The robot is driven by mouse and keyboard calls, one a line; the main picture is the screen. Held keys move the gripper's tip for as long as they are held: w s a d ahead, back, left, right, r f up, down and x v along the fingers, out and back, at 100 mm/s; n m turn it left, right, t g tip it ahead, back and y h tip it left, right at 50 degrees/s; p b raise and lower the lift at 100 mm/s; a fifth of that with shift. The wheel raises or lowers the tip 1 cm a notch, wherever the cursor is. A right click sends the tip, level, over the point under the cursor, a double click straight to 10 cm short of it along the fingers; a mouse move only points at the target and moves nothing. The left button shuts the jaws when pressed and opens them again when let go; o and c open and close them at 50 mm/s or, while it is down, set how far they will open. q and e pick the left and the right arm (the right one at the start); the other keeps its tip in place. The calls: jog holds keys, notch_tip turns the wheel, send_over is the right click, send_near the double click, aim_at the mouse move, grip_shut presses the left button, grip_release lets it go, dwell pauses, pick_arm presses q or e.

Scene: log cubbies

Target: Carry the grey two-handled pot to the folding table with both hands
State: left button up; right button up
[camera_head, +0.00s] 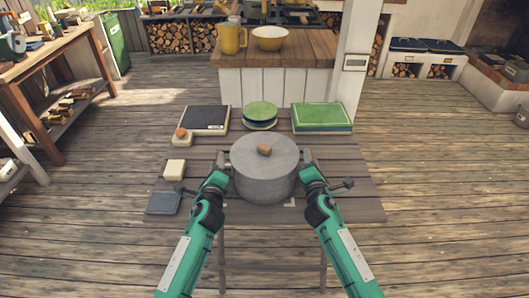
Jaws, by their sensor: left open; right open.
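The grey two-handled pot (262,186) stands upright on the slatted wooden folding table (358,207), near its middle. Its lid is on, with a brown knob on top. My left gripper (222,166) is open at the pot's left side, close to the left handle. My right gripper (307,165) is open at the pot's right side, close to the right handle. The handles are largely hidden by the grippers, so I cannot tell whether the fingers touch them.
A dark board (207,117), stacked plates (260,112) and green trays (322,117) lie along the table's back edge. A cream block (174,169) and a blue-grey square (163,203) lie at left. A white-panelled counter (270,92) stands behind.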

pick_arm(q)
jog(key=s, duration=1)
jog(key=shift+s, duration=0.15)
pick_arm(e)
jog(key=s, duration=1.2)
jog(key=shift+d, duration=0.1)
